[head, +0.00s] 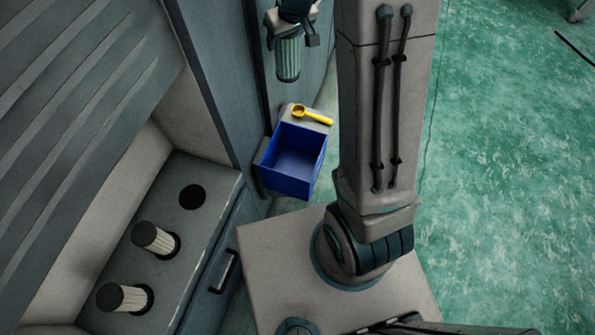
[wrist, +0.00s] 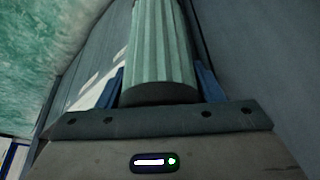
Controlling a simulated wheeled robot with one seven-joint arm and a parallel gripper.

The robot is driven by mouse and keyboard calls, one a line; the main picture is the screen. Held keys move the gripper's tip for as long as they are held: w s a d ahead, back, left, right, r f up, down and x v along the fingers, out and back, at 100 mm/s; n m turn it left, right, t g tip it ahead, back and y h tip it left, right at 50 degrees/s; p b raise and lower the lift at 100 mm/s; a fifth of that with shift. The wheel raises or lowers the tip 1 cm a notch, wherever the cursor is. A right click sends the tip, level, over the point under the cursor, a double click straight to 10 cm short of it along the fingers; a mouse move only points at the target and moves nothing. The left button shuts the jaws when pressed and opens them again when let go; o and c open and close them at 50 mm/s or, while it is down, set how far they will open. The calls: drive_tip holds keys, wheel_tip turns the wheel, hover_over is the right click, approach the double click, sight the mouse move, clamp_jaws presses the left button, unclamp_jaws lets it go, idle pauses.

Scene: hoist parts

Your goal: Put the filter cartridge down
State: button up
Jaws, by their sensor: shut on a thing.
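The filter cartridge (head: 288,60) is a pale green, ribbed cylinder at the top middle of the head view. It hangs upright below my gripper (head: 291,34), beside the grey cabinet wall. In the wrist view the cartridge (wrist: 160,50) stands between the two blue fingers of my gripper (wrist: 160,84), with its dark end towards the palm. The gripper is shut on it. In the head view the cartridge is above and behind an open blue bin (head: 290,185), apart from it. The bin looks empty.
A yellow ring-ended tool (head: 312,115) lies on a small ledge behind the bin. Two pale cartridges (head: 153,238) (head: 122,297) stand in sockets on the grey bench (head: 203,229) at left. A third round socket (head: 192,197) is empty. Green floor (head: 500,150) is open at right.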

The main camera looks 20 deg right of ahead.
drive_tip(key=s+d+f+m+b, duration=0.1)
drive_tip(key=f+b, duration=2.1)
drive_tip(key=f, duration=0.3)
drive_tip(key=s+f+m+h+b, duration=0.1)
drive_tip(key=s+f+m+b, duration=0.1)
drive_tip(key=f+b, duration=2)
wheel_tip(320, 180, down, 4)
drive_tip(key=shift+s+d+r+m, duration=0.2)
drive_tip(key=shift+d+m, duration=0.1)
drive_tip(key=shift+d, duration=0.1)
drive_tip(key=shift+f, duration=0.1)
drive_tip(key=shift+f+b, duration=0.3)
drive_tip(key=shift+b, duration=0.05)
drive_tip(key=o, duration=1.1)
drive_tip(key=shift+o, duration=0.2)
drive_tip(key=shift+r, duration=0.1)
